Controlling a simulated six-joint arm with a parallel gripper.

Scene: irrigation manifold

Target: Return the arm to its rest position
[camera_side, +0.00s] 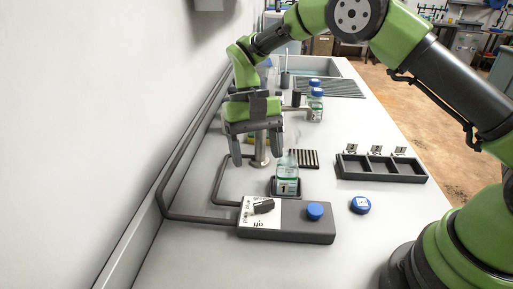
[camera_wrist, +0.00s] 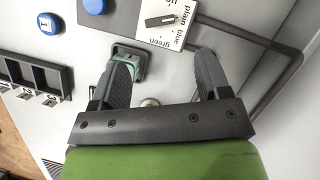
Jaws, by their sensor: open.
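My gripper (camera_side: 257,152) hangs with its fingers down over the bench, above and left of an uncapped clear bottle labelled 1 (camera_side: 287,184). The fingers are apart with nothing between them. In the wrist view the gripper (camera_wrist: 163,62) also shows spread fingers, and its left finger hides part of the bottle. The bottle stands upright in a small dark holder (camera_side: 285,194). In front of it is a grey control box (camera_side: 288,232) with a dark knob (camera_side: 263,206) on a white label plate and a blue button (camera_side: 314,211).
A blue cap (camera_side: 360,205) lies right of the box. A dark three-compartment tray (camera_side: 380,170) stands at the right. Blue-capped bottles (camera_side: 315,104), a drain grate (camera_side: 330,88) and a sink are farther back. Dark pipes (camera_side: 170,190) run along the left wall.

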